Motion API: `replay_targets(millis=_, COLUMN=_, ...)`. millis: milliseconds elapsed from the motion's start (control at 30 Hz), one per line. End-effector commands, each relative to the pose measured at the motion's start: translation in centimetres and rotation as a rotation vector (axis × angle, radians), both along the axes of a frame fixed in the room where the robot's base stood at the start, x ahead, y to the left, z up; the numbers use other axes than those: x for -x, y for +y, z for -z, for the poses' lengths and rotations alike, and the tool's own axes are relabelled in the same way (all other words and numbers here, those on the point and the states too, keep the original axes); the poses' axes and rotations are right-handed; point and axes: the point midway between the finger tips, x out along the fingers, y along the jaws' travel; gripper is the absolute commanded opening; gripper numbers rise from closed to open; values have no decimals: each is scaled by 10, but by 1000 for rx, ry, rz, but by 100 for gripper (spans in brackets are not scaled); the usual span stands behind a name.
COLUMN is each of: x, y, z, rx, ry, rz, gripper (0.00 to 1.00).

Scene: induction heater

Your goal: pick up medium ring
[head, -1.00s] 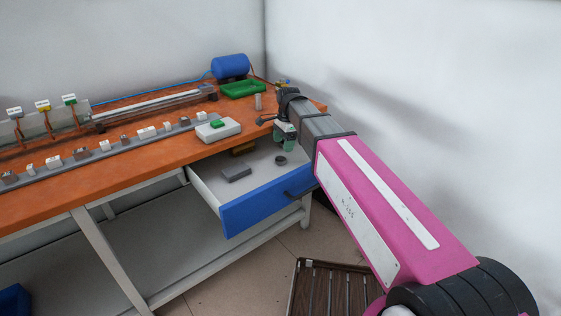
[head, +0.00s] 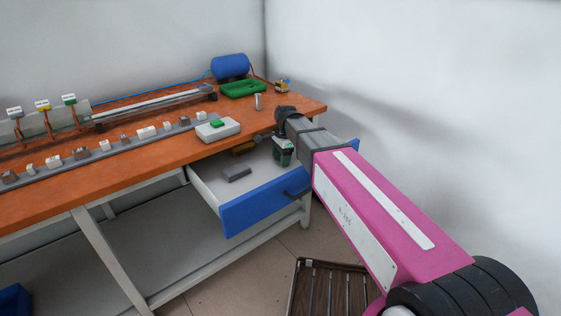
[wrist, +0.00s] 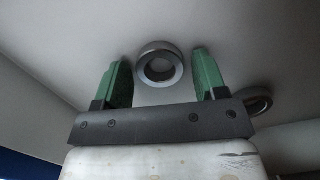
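In the wrist view a dark grey metal ring (wrist: 160,66) lies flat on the pale drawer floor, between and slightly beyond my fingertips. My gripper (wrist: 162,78), with green fingers, is open and empty around that side of the ring. A second grey ring (wrist: 259,102) lies to the right, partly hidden behind my right finger and the gripper bar. I cannot tell from size alone which is the medium ring.
The drawer (head: 262,200) with a blue front is pulled out under the orange workbench (head: 180,152). A grey block (head: 236,173) and a brownish object (head: 243,148) lie in it. A white box with a green top (head: 218,129) stands on the bench above.

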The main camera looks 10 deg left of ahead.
Motion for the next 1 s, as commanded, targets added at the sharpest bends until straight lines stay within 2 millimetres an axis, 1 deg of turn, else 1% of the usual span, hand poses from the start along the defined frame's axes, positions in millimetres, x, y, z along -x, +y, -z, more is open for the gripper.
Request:
replay_targets(millis=33, x=0, y=0, z=0, rx=0, ry=0, rz=0, gripper=49)
replay_targets(millis=67, x=0, y=0, z=0, rx=0, ry=0, rz=0, gripper=39)
replay_targets(millis=100, x=0, y=0, z=0, rx=0, ry=0, rz=0, gripper=26)
replay_targets(millis=133, x=0, y=0, z=0, rx=0, ry=0, rz=0, gripper=21)
replay_targets(millis=433, x=0, y=0, z=-1, rx=0, ry=0, rz=0, gripper=21)
replay_targets(millis=567, x=0, y=0, z=-5, rx=0, ry=0, rz=0, gripper=21)
replay_targets(millis=767, x=0, y=0, z=-22, rx=-1, ry=-3, rz=-1, gripper=21)
replay_targets(millis=900, x=0, y=0, z=-42, rx=-2, ry=-4, rz=-1, gripper=21)
replay_targets(millis=1000, x=20, y=5, z=-52, rx=-2, ry=-3, rz=-4, gripper=21)
